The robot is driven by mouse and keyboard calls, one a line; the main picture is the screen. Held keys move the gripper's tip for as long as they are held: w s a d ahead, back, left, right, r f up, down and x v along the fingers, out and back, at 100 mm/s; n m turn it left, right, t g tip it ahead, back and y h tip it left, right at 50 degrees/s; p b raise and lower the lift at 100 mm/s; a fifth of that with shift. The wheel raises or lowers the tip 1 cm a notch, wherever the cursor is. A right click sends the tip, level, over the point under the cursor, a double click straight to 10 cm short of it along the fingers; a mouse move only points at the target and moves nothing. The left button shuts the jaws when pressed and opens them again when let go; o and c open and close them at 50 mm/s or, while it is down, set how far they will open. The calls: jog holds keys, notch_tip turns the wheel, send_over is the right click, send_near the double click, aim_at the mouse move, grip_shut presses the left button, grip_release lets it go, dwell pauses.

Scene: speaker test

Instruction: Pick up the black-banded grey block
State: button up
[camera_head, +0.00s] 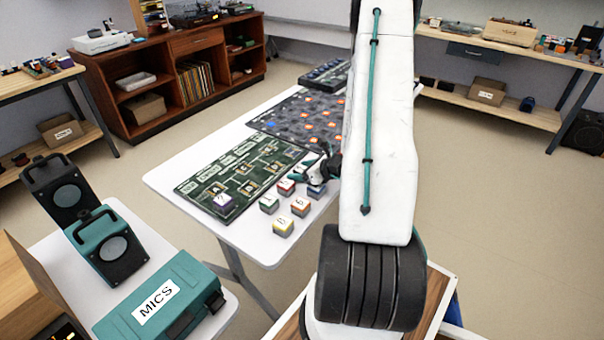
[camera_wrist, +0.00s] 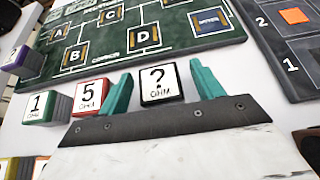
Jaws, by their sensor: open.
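The black-banded grey block (camera_wrist: 160,83) shows in the wrist view, with a "?" and "OHM" on its white top face. It sits on the white table between the two teal fingers of my gripper (camera_wrist: 161,88). A gap shows on each side of it, and the fingers are open. In the head view my gripper (camera_head: 318,170) is low over the table beside the other blocks; I cannot make out the black-banded block there.
A red-banded block (camera_wrist: 88,97) and a green-banded block (camera_wrist: 46,107) stand just left. Yellow (camera_head: 283,227), orange (camera_head: 300,206) and blue (camera_head: 316,191) blocks are close by. The green board (camera_head: 240,175) lies behind, with a purple block (camera_head: 222,201) on it.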

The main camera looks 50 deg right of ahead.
jog(key=c, duration=1.1)
jog(key=shift+r, duration=0.15)
